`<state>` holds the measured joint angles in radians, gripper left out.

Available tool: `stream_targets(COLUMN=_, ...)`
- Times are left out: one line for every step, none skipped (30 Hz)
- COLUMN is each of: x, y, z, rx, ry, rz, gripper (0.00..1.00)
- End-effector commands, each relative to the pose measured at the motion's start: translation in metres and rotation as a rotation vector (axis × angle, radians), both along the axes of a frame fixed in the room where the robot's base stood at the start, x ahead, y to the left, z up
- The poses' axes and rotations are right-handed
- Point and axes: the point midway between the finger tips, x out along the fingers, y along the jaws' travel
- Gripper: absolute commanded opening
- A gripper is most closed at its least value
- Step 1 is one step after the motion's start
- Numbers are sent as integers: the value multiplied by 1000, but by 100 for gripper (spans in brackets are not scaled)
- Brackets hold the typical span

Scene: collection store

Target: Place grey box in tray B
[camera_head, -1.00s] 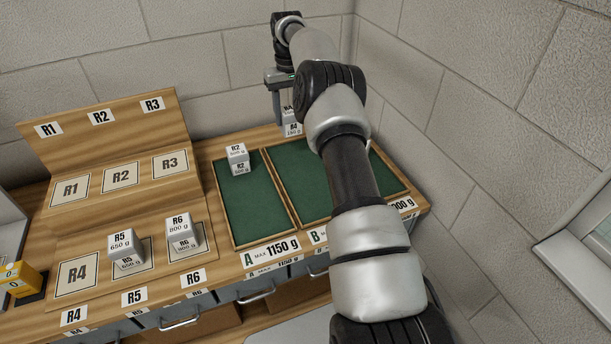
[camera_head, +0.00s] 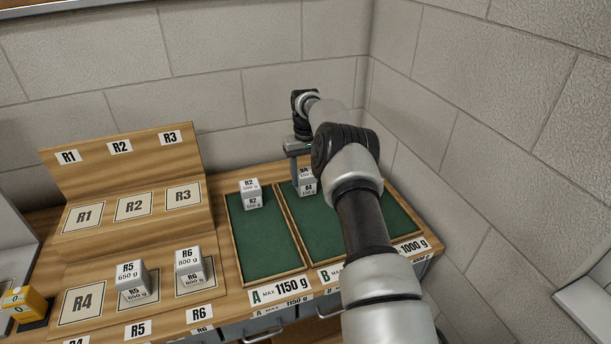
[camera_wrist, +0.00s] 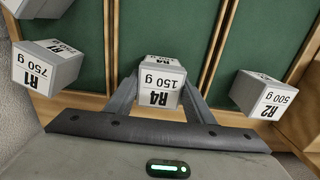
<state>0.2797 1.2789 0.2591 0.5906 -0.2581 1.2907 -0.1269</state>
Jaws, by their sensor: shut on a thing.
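My gripper (camera_head: 297,150) is shut on a small grey box marked R4 150 g (camera_head: 307,186). In the wrist view the held box (camera_wrist: 160,82) sits between the two fingers (camera_wrist: 158,95), its label facing the camera.
A box marked R2 (camera_head: 251,195) stands at the back of tray A. A box marked R1 750 g (camera_wrist: 45,68) shows at the wrist view's left, beyond a wooden strip. Boxes R5 (camera_head: 132,280) and R6 (camera_head: 190,266) stand on the wooden rack (camera_head: 150,230). A wall is behind.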

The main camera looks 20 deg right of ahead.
Motion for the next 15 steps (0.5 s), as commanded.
stream_targets(x=0, y=0, z=1, rx=0, ry=-2, rz=0, gripper=17)
stream_targets(x=0, y=0, z=1, rx=0, ry=-2, rz=0, gripper=17)
stream_targets(x=0, y=0, z=1, rx=0, ry=-2, rz=0, gripper=17)
stream_targets(x=0, y=0, z=0, rx=0, ry=-1, rz=0, gripper=17)
stream_targets(x=0, y=0, z=-1, rx=0, ry=-1, rz=0, gripper=17)
stream_targets(x=0, y=0, z=-3, rx=0, ry=-1, rz=0, gripper=17)
stream_targets(x=0, y=0, z=-4, rx=0, ry=-1, rz=0, gripper=17)
stream_targets(x=0, y=0, z=-3, rx=0, ry=0, rz=1, gripper=53)
stream_targets(x=0, y=0, z=-3, rx=0, ry=0, rz=1, gripper=60)
stream_targets(x=0, y=0, z=-3, rx=0, ry=0, rz=1, gripper=65)
stream_targets(x=0, y=0, z=-3, rx=0, ry=0, rz=1, gripper=67)
stream_targets(x=0, y=0, z=-3, rx=0, ry=0, rz=1, gripper=67)
stream_targets(x=0, y=0, z=-3, rx=0, ry=0, rz=1, gripper=67)
stream_targets(x=0, y=0, z=-3, rx=0, ry=0, rz=1, gripper=67)
stream_targets(x=0, y=0, z=-3, rx=0, ry=0, rz=1, gripper=67)
